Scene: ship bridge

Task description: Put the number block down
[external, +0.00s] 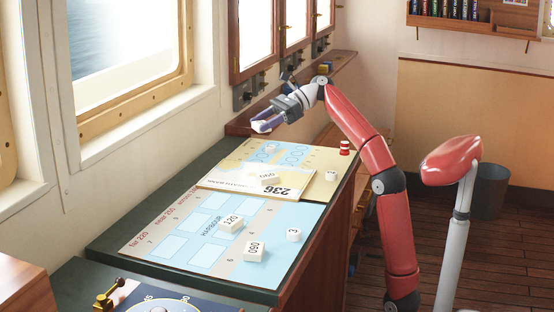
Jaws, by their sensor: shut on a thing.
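My gripper (263,122) is raised above the far left part of the chart table, near the window wall. Its purple-grey fingers are shut on a small white block (260,126), mostly hidden between them; no number can be read on it. The block is held clear of the table. Other white number blocks lie on the charts: one marked 120 (231,222), one that seems to read 090 (255,250), one marked 3 (293,234), and one (267,178) on the board printed 236 (225,182).
A blue harbour chart (190,254) with pale outlined boxes covers the near tabletop; a yellow and blue chart (315,146) lies farther back. A small white piece (331,174) and a red-and-white piece (344,147) stand near the right edge. Several harbour boxes are empty.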

